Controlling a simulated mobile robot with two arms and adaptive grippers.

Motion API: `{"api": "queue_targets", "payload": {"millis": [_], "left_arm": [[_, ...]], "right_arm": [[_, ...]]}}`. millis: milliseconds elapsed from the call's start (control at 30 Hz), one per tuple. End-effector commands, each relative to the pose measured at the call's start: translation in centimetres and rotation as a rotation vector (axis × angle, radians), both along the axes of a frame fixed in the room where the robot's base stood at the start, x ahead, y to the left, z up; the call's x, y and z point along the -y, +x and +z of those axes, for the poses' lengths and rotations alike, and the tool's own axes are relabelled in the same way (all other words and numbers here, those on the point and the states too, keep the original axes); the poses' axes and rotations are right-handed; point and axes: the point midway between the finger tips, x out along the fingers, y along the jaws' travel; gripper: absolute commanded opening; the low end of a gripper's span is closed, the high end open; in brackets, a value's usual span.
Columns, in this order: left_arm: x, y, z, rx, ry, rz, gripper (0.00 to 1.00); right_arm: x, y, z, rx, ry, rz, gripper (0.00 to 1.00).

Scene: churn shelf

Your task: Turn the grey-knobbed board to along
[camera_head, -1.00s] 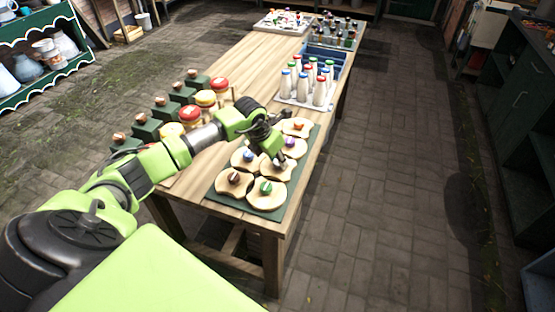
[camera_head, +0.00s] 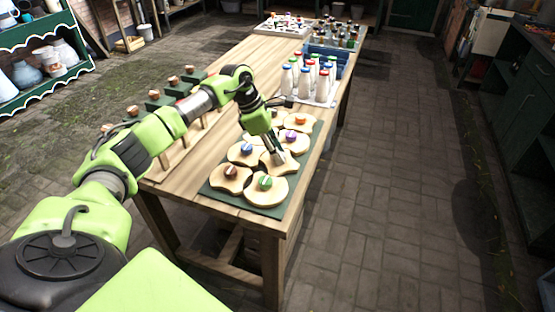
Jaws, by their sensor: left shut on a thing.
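The grey-knobbed board (camera_head: 287,166) is a pale wooden piece on the dark green mat (camera_head: 218,192) near the front end of the table. My left gripper (camera_head: 279,157) reaches down onto it from above and is shut on its grey knob, which the fingers mostly hide. The board's exact direction is hard to tell, since the gripper and neighbouring boards cover part of its outline. My right gripper is not in view.
Close around are boards with a brown knob (camera_head: 231,172), a blue knob (camera_head: 247,148), a green knob (camera_head: 265,183), a purple knob (camera_head: 290,135) and an orange knob (camera_head: 300,118). Milk bottles (camera_head: 304,85) stand behind. Green blocks (camera_head: 160,100) line the left edge.

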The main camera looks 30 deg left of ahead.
Motion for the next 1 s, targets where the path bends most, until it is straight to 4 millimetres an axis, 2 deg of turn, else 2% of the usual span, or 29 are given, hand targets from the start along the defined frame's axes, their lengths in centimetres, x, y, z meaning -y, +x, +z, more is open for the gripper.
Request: {"api": "queue_targets", "payload": {"millis": [33, 400, 700, 1000], "left_arm": [[0.0, 0.2, -0.3, 0.004, -0.001, -0.041, 0.04], [-0.1, 0.4, -0.1, 0.003, -0.001, -0.389, 0.04], [-0.1, 0.5, 0.0, 0.003, 0.000, -0.625, 0.04], [-0.1, 0.5, 0.0, 0.002, 0.002, -0.760, 0.04]], "right_arm": [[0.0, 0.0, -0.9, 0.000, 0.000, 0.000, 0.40], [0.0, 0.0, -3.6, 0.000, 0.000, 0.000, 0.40], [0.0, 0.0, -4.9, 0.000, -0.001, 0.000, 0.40], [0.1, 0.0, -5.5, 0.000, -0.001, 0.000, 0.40]]}}
